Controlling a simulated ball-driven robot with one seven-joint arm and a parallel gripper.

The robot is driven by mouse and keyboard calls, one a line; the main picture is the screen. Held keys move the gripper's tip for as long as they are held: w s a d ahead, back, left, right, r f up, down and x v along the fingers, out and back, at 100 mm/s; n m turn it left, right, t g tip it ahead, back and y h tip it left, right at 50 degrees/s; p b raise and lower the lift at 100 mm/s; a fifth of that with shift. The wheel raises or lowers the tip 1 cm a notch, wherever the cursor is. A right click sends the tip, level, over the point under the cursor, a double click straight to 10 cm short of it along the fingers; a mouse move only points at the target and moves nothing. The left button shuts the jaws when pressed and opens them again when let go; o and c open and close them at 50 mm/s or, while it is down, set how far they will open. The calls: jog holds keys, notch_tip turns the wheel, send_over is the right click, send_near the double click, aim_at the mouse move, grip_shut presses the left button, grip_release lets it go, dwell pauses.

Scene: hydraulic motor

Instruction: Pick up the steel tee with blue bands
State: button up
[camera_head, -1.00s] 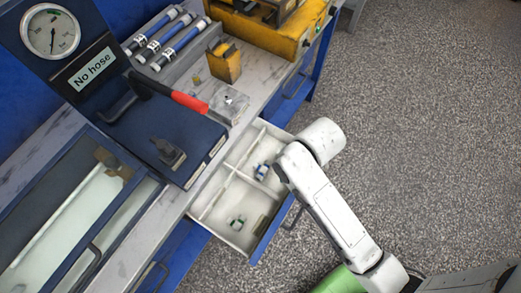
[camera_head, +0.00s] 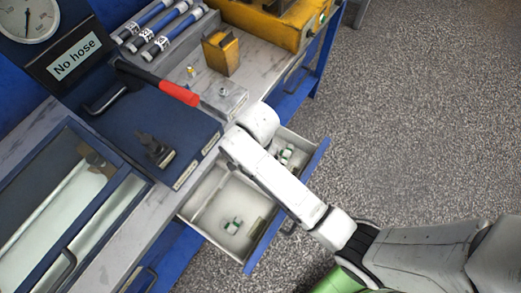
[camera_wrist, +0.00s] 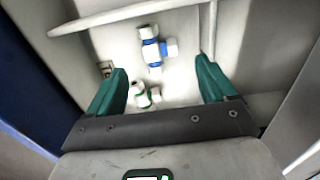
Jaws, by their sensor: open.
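The steel tee with blue bands (camera_wrist: 153,47) lies in a compartment of the open drawer (camera_head: 208,207), ahead of my gripper (camera_wrist: 161,68) in the wrist view. My gripper is open and empty, its green fingers spread to either side, with the tee roughly between and beyond their tips. A smaller fitting with green bands (camera_wrist: 145,95) lies nearer my gripper, close to the left finger. In the head view my arm hides the gripper and part of the drawer; I cannot make out the blue tee there.
Another green-banded fitting (camera_head: 234,225) lies in the drawer's near compartment. Thin dividers (camera_wrist: 130,16) and the drawer walls surround the tee. Above the drawer, the bench holds a red-handled lever (camera_head: 179,93), a yellow block (camera_head: 221,54) and a clear box (camera_head: 222,98). Floor to the right is clear.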

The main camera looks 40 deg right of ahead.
jog(key=shift+f, duration=2.75)
jog(key=shift+c, duration=0.2)
jog(key=c, duration=1.2)
jog(key=shift+r, duration=0.1)
jog(key=shift+c, duration=0.2)
